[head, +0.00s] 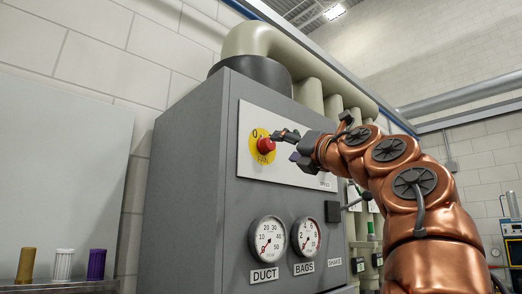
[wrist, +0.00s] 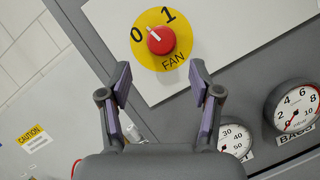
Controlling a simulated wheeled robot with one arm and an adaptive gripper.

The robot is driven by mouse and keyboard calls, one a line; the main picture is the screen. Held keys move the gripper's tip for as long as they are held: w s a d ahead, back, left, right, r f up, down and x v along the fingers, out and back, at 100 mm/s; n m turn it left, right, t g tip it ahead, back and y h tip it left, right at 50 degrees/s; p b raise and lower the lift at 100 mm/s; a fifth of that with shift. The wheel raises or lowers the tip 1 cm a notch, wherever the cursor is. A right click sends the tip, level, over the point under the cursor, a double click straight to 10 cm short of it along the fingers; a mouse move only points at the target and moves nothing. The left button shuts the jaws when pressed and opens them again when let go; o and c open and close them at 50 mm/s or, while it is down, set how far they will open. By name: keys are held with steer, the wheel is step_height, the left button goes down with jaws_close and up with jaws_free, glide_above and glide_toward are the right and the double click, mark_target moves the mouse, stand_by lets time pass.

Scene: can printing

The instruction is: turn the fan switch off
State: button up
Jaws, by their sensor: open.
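The fan switch is a red round knob (wrist: 161,40) on a yellow disc (wrist: 172,61) marked 0, 1 and FAN. A pale mark on the knob points up and left in the wrist view, seemingly between the 0 and the 1. The knob also shows in the head view (head: 266,145), on the white panel of a grey cabinet. My gripper (wrist: 160,72) is open and empty. Its two purple-padded fingers are spread, with the knob beyond their tips and roughly centred between them. In the head view my gripper (head: 288,146) is just right of the knob; contact cannot be told.
The grey cabinet (head: 185,165) carries a DUCT gauge (head: 267,238) and a BAGS gauge (head: 306,236) below the panel. A black lever switch (head: 333,211) sits to their right. Brown, white and purple cylinders, the white one (head: 63,264) among them, stand at the lower left.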

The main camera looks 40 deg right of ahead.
mark_target(271, 144)
steer(key=shift+p+x, duration=1.6)
steer(key=shift+x, duration=2.25)
steer(key=shift+d, duration=0.15)
steer(key=shift+s, duration=0.1)
steer(key=c, duration=1.1)
steer(key=shift+c, duration=0.2)
